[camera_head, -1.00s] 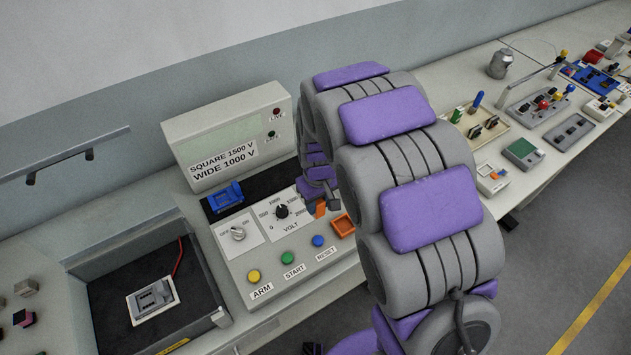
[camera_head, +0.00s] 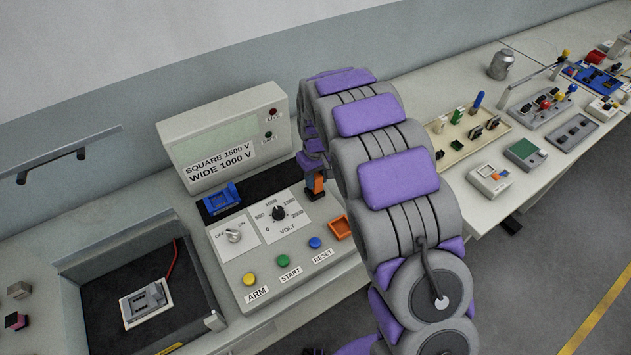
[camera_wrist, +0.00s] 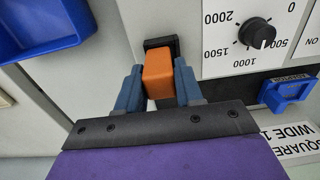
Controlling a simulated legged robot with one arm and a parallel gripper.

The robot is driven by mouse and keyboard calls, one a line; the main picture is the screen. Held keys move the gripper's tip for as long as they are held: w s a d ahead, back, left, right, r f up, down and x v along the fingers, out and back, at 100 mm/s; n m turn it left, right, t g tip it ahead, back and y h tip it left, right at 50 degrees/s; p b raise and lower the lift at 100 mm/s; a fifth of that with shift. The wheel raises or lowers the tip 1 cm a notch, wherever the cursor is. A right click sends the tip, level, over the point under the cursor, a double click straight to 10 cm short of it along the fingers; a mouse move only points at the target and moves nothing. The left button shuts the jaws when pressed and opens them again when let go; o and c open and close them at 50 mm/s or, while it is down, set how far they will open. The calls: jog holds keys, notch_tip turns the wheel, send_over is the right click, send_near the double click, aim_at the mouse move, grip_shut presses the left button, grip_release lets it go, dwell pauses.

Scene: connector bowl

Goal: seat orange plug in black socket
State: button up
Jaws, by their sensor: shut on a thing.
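The orange plug (camera_wrist: 158,72) is between the two blue-grey fingers of my gripper (camera_wrist: 158,88) in the wrist view, and the fingers are shut on it. The black socket (camera_wrist: 161,42) shows as a dark rim just past the plug's far end. The plug overlaps it in the picture; I cannot tell how deep it sits, if at all. In the head view the plug (camera_head: 319,184) shows small and orange beside my arm, at the panel's right side. Most of my gripper (camera_head: 315,172) is hard to make out there.
The voltage dial (camera_head: 279,213) and a switch (camera_head: 233,236) lie left of the plug. A blue connector (camera_head: 221,199) sits on a black strip. An orange open holder (camera_head: 341,228) and coloured buttons are nearer. A blue bin (camera_wrist: 40,25) fills the wrist view's upper left.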

jog(key=shift+f, duration=0.7)
jog(key=shift+c, duration=0.5)
jog(key=shift+a, duration=0.3)
jog(key=o, duration=0.9)
jog(key=shift+a, duration=0.2)
jog(key=shift+c, duration=0.2)
jog(key=shift+o, duration=1.3)
jog(key=shift+d, duration=0.3)
jog(key=shift+r, duration=0.1)
notch_tip(320, 180, up, 11)
jog(key=shift+f+p, duration=0.1)
jog(key=shift+p, duration=0.85)
jog(key=shift+r, duration=0.5)
